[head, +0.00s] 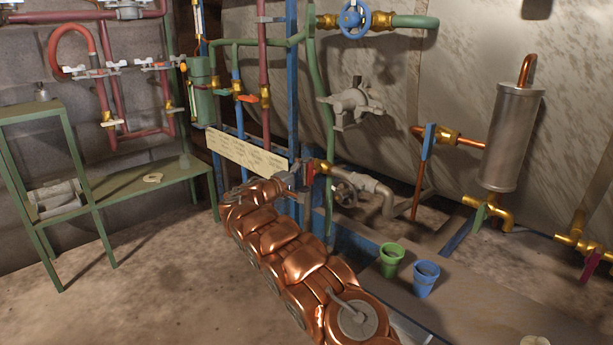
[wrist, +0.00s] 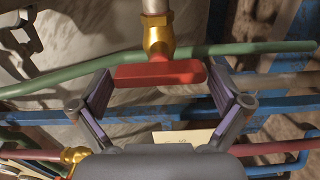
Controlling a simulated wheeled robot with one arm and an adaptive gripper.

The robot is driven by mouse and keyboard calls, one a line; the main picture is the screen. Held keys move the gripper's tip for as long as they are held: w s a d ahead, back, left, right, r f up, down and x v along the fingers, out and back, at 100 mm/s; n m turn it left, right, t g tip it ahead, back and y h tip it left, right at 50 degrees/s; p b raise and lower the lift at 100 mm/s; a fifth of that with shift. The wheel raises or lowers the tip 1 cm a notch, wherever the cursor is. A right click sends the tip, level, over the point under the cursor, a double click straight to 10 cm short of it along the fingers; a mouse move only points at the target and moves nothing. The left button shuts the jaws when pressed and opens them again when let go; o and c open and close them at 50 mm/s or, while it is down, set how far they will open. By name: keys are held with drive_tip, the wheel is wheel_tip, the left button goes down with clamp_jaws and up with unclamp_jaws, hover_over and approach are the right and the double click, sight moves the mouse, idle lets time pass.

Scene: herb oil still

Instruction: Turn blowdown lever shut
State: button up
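A red lever (wrist: 158,74) on a brass valve (wrist: 158,38) fills the upper middle of the wrist view, lying crosswise to the pipe. In the head view the red lever (head: 309,172) shows small at the end of my arm, beside a brass fitting (head: 323,167). I take it for the blowdown lever; no readable label confirms this. My gripper (wrist: 160,92) is open, with one finger near each end of the lever. The lever appears between or just beyond the fingertips; I cannot tell whether they touch it. My gripper (head: 290,180) is partly hidden by my arm in the head view.
A green pipe (wrist: 60,82) and blue frame bars (wrist: 270,108) run close around the gripper. A label board (head: 247,153) is left of it, and a handwheel valve (head: 345,193) to the right. Green (head: 391,259) and blue (head: 426,278) cups stand at lower right.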

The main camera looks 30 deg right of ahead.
drive_tip(key=shift+a, duration=0.15)
drive_tip(key=v, duration=1.1)
drive_tip(key=shift+s+a, duration=0.2)
drive_tip(key=shift+a, duration=0.15)
idle(0.7)
